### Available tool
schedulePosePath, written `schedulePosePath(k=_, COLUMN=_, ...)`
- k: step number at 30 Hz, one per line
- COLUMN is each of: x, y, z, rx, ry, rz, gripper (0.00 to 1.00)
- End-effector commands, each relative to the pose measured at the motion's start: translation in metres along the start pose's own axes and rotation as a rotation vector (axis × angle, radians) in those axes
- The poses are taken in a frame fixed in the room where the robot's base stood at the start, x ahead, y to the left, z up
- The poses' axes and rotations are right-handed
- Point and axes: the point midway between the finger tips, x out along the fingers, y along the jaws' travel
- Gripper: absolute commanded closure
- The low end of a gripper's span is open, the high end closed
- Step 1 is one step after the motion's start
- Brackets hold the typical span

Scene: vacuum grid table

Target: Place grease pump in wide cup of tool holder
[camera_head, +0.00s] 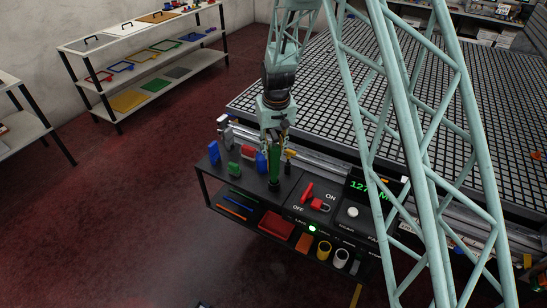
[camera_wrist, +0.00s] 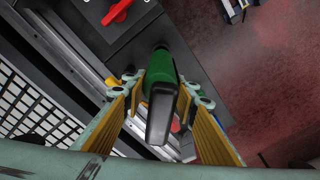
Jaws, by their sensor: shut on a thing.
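The green and black grease pump (camera_wrist: 160,72) is between the yellow-padded fingers of my gripper (camera_wrist: 160,90) in the wrist view, with its black part toward the camera. In the head view my gripper (camera_head: 275,138) points down over the black console top, shut on the pump (camera_head: 274,163). The pump hangs upright with its lower end close to or touching the console top; I cannot tell which. A yellow cup (camera_head: 323,250) and a white cup (camera_head: 341,258) show low on the console's front right. I cannot tell whether either is the wide cup of the tool holder.
Blue (camera_head: 213,152) and green (camera_head: 235,169) items stand on the console left of the pump. A red switch (camera_head: 307,192) and a green-digit display (camera_head: 366,187) lie to the right. The vacuum grid table (camera_head: 320,90) is behind. Open red floor lies in front.

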Motion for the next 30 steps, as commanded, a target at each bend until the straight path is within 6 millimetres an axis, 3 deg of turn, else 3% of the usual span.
schedulePosePath(k=14, x=0.034, y=0.000, z=0.004, rx=0.000, ry=0.000, rz=0.000, gripper=1.00)
schedulePosePath(k=30, x=0.039, y=0.000, z=0.004, rx=0.000, ry=0.001, rz=0.000, gripper=1.00)
